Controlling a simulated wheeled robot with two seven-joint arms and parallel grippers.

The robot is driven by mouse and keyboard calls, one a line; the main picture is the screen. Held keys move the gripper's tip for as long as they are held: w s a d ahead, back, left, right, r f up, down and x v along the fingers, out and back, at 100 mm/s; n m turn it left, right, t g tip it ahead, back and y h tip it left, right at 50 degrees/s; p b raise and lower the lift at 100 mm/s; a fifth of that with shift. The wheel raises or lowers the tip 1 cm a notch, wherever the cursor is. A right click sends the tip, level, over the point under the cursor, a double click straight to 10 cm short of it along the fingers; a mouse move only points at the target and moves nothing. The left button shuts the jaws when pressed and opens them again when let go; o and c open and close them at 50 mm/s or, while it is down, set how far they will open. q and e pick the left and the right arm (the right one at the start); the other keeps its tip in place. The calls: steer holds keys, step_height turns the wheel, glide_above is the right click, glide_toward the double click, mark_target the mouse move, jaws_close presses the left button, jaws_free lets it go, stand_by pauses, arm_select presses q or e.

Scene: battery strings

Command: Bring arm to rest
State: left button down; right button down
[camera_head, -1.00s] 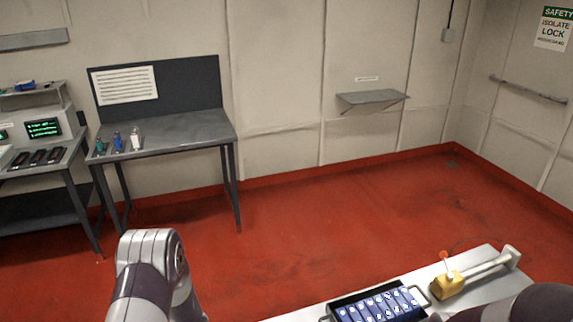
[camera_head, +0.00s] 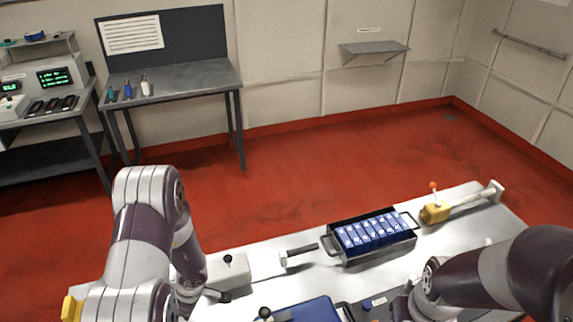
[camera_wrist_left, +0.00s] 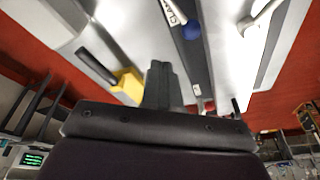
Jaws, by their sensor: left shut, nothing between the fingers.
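My left arm (camera_head: 140,225) comes in from the left in the head view, folded over the left part of the workbench. Beside the fingers lies a yellow block (camera_wrist_left: 128,87) with a dark handle bar (camera_wrist_left: 97,67). My right arm (camera_head: 490,275) reaches in from the right edge, its wrist low over the bench; its fingers cannot be made out.
Red floor (camera_head: 270,190) beyond is clear up to the back table (camera_head: 185,82).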

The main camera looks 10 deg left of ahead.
arm_select(q)
steer(key=s+d+r+m+h+b, duration=0.35)
steer(key=d+r+m+h, duration=0.2)
steer(key=d+m, duration=0.55)
steer(key=s+d+r+m+t+y+b, duration=0.1)
steer(key=s+r+m+y+b, duration=0.1)
steer(key=s+r+m+b, duration=0.3)
steer(key=shift+s+d+r+m, duration=0.2)
steer(key=shift+d+m, duration=0.05)
steer(key=shift+m, duration=0.05)
steer(key=shift+s, duration=0.15)
